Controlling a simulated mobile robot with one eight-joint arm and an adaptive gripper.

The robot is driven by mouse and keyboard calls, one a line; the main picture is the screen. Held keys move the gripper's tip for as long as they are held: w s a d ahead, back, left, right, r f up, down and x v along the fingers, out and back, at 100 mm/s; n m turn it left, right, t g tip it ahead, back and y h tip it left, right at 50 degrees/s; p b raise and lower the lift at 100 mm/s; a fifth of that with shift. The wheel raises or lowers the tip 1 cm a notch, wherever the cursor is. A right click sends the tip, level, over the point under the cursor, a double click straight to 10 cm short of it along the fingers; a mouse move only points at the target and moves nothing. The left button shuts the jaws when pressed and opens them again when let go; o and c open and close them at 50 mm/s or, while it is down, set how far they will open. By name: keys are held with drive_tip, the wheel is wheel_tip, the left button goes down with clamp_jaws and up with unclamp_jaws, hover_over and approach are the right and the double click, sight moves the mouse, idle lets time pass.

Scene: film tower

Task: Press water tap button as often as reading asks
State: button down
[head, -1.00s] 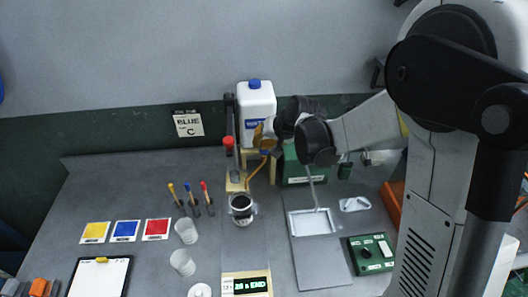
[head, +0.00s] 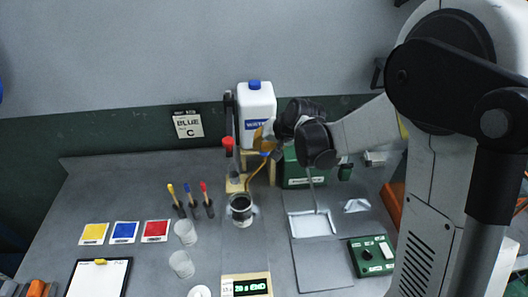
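The white water jug (head: 256,108) with a blue cap stands on a wooden stand at the back. A red knob (head: 228,142) sits on a dark upright left of it. I cannot tell whether this is the tap button. My gripper (head: 262,139) is small and partly hidden by my wrist, at the jug's lower front, right of the red knob. Whether it touches anything or is open cannot be told. A cup with dark contents (head: 241,208) stands in front of the stand. The lit green display (head: 250,286) at the front seems to read about "20 g END"; its characters are blurred.
Clear cups (head: 184,232), colour cards (head: 124,232) and pens (head: 189,206) are at left. A white tray (head: 312,224), a green box with a knob (head: 371,256) and a crumpled white item (head: 356,205) are at right.

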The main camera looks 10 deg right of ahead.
drive_tip(key=shift+f, duration=0.25)
idle(0.4)
drive_tip(key=shift+r+p, duration=0.45)
drive_tip(key=shift+r, duration=0.6)
drive_tip(key=shift+r+p, duration=1.7)
drive_tip(key=shift+r, duration=0.85)
